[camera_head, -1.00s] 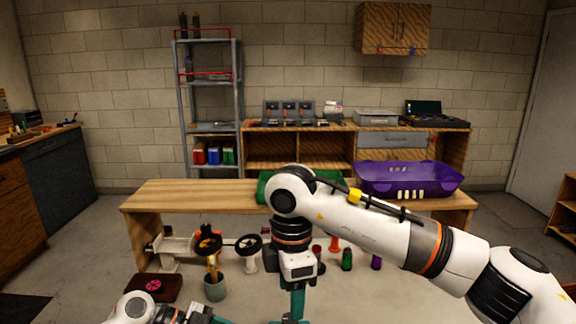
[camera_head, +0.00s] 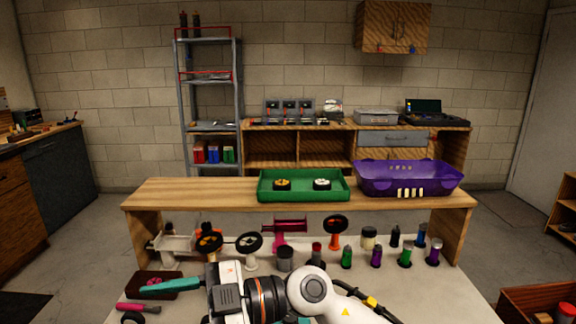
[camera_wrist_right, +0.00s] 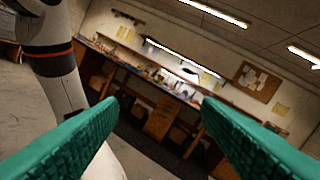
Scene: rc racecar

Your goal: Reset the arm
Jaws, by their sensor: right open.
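My right arm (camera_head: 320,295) is folded low across the near edge of the table in the head view. Its gripper (camera_head: 150,289) points left, with one teal finger showing over the dark tray with a pink part (camera_head: 158,283); I cannot tell whether they touch. In the right wrist view my right gripper (camera_wrist_right: 160,102) shows two teal fingers wide apart with nothing between them. My left gripper cannot be made out in the head view.
A green tray (camera_head: 262,194) with two wheels and a purple bin (camera_head: 440,182) stand on the wooden shelf (camera_head: 200,197). Bottles, jars and small stands crowd the table (camera_head: 440,300) behind my arm. A pink-handled tool (camera_head: 138,307) lies at the left.

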